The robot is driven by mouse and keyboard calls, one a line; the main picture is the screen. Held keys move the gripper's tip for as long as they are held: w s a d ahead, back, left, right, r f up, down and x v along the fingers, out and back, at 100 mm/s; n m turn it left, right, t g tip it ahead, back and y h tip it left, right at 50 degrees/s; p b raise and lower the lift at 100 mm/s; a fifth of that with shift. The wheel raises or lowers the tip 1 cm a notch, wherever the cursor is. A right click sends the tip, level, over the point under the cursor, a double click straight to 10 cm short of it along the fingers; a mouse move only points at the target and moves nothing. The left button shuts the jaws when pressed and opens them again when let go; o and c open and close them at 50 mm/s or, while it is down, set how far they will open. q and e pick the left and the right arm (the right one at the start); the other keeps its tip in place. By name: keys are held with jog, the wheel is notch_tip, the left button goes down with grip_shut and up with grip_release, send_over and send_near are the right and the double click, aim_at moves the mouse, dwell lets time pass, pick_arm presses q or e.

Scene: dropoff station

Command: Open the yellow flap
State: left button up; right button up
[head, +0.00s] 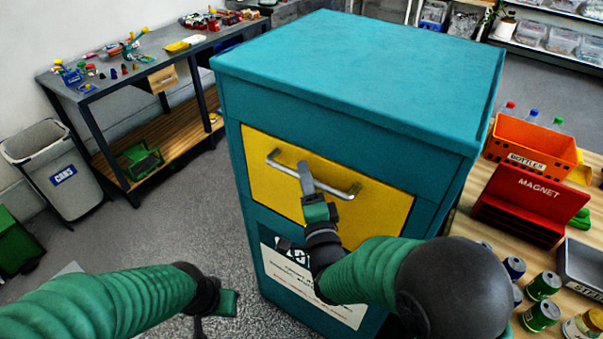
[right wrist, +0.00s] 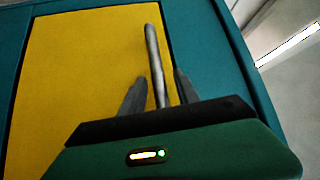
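The yellow flap (head: 392,212) sits closed in the front of a teal cabinet (head: 355,65), with a grey metal bar handle (head: 283,164) across its upper part. The flap (right wrist: 80,70) and the handle (right wrist: 152,40) also show in the right wrist view. My right gripper (head: 306,172) is at the middle of the handle. In the right wrist view, the bar runs between the two fingers of my right gripper (right wrist: 160,75), with a gap showing on the left side. My left gripper (head: 222,303) is low in front of the cabinet, away from the flap; its fingers are unclear.
A wooden table (head: 462,222) on the right holds an orange bottles bin (head: 520,140), a red magnet box (head: 532,202) and several cans. A grey bin labelled cans (head: 55,170) and a workbench (head: 150,60) stand on the left.

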jog(key=shift+d, duration=0.35)
jog(key=shift+c, duration=1.2)
jog(key=shift+w+d+f, duration=0.1)
jog(key=shift+w+d, duration=0.1)
jog(key=c, duration=0.5)
jog(key=shift+s+a, duration=0.15)
jog(key=shift+a, duration=0.4)
grip_shut()
jog(key=shift+d+f, duration=0.1)
jog(key=shift+f, duration=0.05)
